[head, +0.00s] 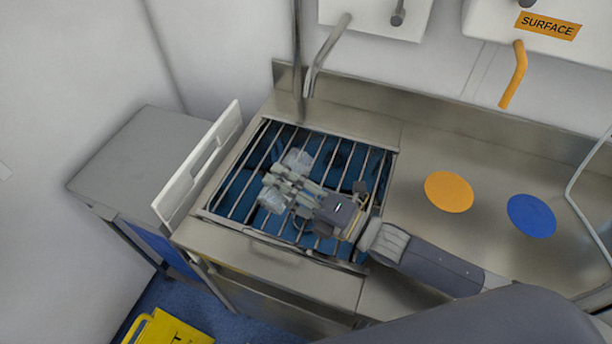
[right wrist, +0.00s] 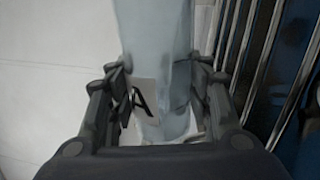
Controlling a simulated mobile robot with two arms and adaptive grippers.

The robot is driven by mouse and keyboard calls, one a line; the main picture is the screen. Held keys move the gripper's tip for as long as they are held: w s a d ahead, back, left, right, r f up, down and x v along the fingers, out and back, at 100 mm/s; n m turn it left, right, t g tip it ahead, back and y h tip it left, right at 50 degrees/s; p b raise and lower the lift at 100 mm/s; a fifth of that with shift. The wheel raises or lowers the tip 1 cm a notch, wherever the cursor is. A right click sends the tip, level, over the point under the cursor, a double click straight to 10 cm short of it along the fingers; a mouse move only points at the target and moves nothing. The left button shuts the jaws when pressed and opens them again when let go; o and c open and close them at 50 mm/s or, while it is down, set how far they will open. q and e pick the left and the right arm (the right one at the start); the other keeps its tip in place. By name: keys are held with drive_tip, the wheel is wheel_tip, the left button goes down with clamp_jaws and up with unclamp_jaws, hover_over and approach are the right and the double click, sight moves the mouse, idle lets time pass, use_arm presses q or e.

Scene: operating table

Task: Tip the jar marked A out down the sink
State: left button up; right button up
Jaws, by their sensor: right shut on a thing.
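The clear jar (right wrist: 155,60) marked A is between the fingers of my right gripper (right wrist: 160,85) in the right wrist view, its label (right wrist: 142,98) facing the camera. In the head view my right gripper (head: 278,190) is shut on the jar, which shows as pale clear parts (head: 272,199) around the fingertips. It is over the barred grate of the sink (head: 232,192). The jar seems tilted over; whether anything is in it or running out I cannot tell. My left gripper is not in view.
A curved metal tap (head: 325,50) stands behind the sink. A white upright panel (head: 200,160) edges its left side. An orange disc (head: 449,192) and a blue disc (head: 531,215) mark the steel counter at right. A yellow floor sign (head: 170,330) is below.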

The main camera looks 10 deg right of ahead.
drive_tip(key=shift+w+d+f+m, duration=0.1)
drive_tip(key=shift+m, duration=0.7)
idle(0.9)
drive_tip(key=shift+w+d+r+m+p, duration=0.1)
drive_tip(key=shift+r+m+p, duration=0.2)
drive_tip(key=shift+m+p, duration=0.3)
